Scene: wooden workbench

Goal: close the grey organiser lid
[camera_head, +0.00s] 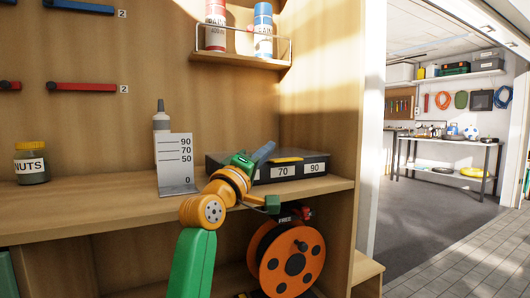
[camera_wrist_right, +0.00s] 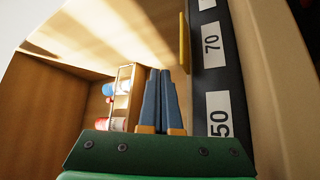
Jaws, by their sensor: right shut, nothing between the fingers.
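The grey organiser (camera_head: 299,172) is a low dark box on the right of the bench, with white number labels along its front. Its lid (camera_head: 312,158) looks flat and down on the box, with a yellow strip (camera_head: 287,159) near the front edge. In the right wrist view the labelled front (camera_wrist_right: 209,75) runs along the right side, with the yellow strip (camera_wrist_right: 183,42) beside it. My right gripper (camera_head: 267,147) is shut and empty, with blue fingers above the lid's left part; contact cannot be told. The fingers also show in the wrist view (camera_wrist_right: 160,72). My left gripper is out of view.
A white scale plate (camera_head: 176,160) and a grey bottle (camera_head: 161,117) stand left of the organiser. A nuts jar (camera_head: 31,165) is at the far left. Spray cans (camera_head: 263,30) sit on a shelf above. An orange reel (camera_head: 290,262) is below the bench.

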